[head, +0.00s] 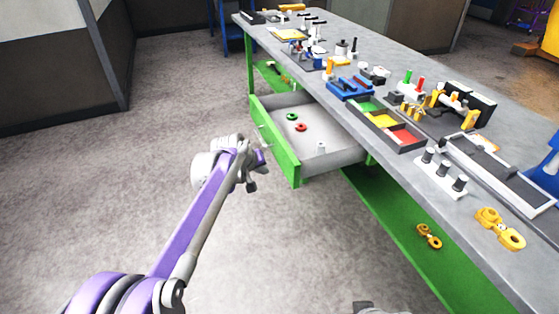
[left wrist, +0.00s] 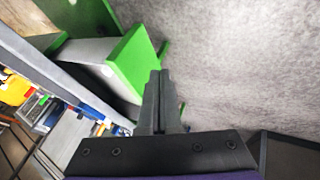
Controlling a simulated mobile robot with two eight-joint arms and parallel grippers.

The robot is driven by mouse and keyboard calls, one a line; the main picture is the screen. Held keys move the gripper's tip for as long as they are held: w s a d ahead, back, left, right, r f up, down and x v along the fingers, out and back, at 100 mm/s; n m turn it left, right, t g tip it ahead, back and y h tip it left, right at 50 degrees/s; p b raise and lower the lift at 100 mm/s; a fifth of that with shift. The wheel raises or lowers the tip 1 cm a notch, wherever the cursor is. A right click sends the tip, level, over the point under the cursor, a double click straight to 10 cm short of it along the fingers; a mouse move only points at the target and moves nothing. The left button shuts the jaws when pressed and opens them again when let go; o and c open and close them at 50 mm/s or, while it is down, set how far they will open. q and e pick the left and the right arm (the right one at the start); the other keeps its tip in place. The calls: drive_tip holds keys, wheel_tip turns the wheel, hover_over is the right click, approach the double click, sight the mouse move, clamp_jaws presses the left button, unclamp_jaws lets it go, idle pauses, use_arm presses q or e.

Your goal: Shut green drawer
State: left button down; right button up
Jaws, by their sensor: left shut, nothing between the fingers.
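The green drawer (head: 279,146) is pulled out from under the grey workbench, its pale inside showing. A green ring (head: 291,116), a red ring (head: 301,128) and a small white piece (head: 321,147) lie in it. My left gripper (head: 251,183) is shut and empty, in front of the drawer's outer face and apart from it in the head view. In the left wrist view, the shut fingers (left wrist: 158,100) overlap the lower edge of the green drawer front (left wrist: 135,62); contact cannot be told. Green handle parts show beside them. My right gripper does not show clearly.
The workbench (head: 440,183) holds several castings, fixtures and a sorting tray (head: 377,128) with green, yellow and red compartments. A green lower shelf (head: 395,225) carries a yellow part (head: 429,236). The floor (head: 180,120) left of the drawer is clear.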

use_arm(q)
approach(289, 174)
drive_tip(key=shift+x, duration=2.55)
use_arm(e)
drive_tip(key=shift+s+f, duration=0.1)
use_arm(q)
drive_tip(key=shift+f, duration=0.1)
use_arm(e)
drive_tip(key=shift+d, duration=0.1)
